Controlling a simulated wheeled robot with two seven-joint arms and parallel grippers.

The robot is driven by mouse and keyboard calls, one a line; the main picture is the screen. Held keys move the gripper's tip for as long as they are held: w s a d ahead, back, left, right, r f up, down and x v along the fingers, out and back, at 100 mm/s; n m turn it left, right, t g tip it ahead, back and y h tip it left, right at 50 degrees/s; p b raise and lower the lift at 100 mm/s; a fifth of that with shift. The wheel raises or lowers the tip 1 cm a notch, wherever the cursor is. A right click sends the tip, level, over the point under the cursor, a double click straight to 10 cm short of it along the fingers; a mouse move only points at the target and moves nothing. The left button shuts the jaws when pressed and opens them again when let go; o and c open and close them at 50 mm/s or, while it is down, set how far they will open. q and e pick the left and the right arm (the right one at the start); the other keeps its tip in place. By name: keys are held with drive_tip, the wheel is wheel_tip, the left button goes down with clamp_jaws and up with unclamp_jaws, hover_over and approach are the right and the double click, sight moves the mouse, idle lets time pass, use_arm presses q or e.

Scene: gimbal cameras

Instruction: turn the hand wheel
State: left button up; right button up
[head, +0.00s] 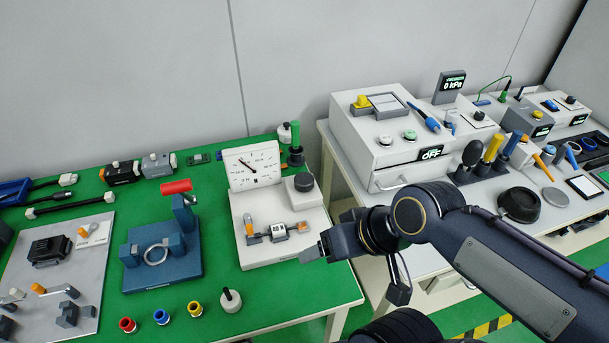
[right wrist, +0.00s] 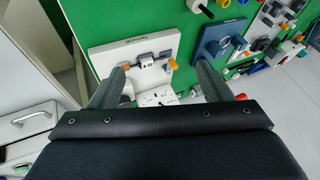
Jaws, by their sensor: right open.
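I cannot say for sure which part is the hand wheel. A round dark knob (head: 304,182) sits on a small white block of the white gauge unit (head: 250,258), on the green table. The unit also bears a dial gauge (head: 251,166) and a metal fitting with orange ends (head: 279,232). My right gripper (head: 318,250) is at the unit's right front edge. In the right wrist view my right gripper (right wrist: 160,72) has its fingers spread and empty, with the white unit (right wrist: 110,58) beyond them. The knob is not clear there. My left gripper is not in view.
A blue fixture with a metal ring (head: 130,272) stands left of the unit. Several coloured plugs (head: 161,317) lie in front. A green-topped post (head: 295,140) stands behind. A white bench (head: 440,212) with instruments and a black bowl-like ring (head: 520,205) is at right, under my arm.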

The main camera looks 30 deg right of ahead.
drive_tip(key=w+d+r+m+g+h+p, duration=0.15)
drive_tip(key=w+d+r, duration=0.25)
drive_tip(key=w, duration=0.5)
drive_tip(key=m+g+h+p, duration=0.2)
drive_tip(key=m+g+p, duration=0.2)
drive_tip(key=m, duration=0.1)
approach(304, 178)
drive_tip(key=shift+s+f, duration=0.1)
drive_tip(key=shift+s, duration=0.1)
drive_tip(key=shift+w+f+p, duration=0.2)
drive_tip(key=shift+f+p, duration=0.1)
drive_tip(key=shift+f, duration=0.4)
wheel_tip(304, 178, down, 7)
drive_tip(key=shift+p, duration=0.6)
drive_tip(key=c, duration=1)
